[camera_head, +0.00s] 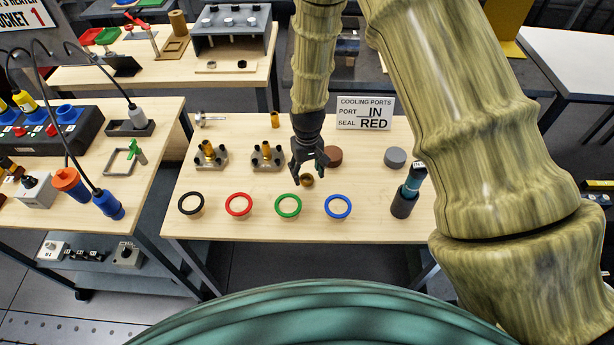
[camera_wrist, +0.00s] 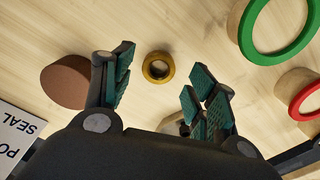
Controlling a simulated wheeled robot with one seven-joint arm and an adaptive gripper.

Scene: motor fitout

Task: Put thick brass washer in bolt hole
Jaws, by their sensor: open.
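In the head view the washer (camera_head: 308,183) is just below my gripper (camera_head: 308,172). In the wrist view my gripper (camera_wrist: 160,80) is open, with green-padded fingers on either side of the washer and nothing held. The fingers look to be above it, not touching. Two metal port blocks with brass centres and dark bolts, the left block (camera_head: 211,161) and the right block (camera_head: 268,161), stand behind and left. I cannot make out an empty bolt hole.
Black, red (camera_head: 238,204), green (camera_head: 288,206) and blue (camera_head: 338,207) rings line the front. A brown cylinder (camera_head: 334,156) stands close right of my gripper. A grey cylinder (camera_head: 395,157), a dark upright tool (camera_head: 406,195) and a sign (camera_head: 365,113) are farther right.

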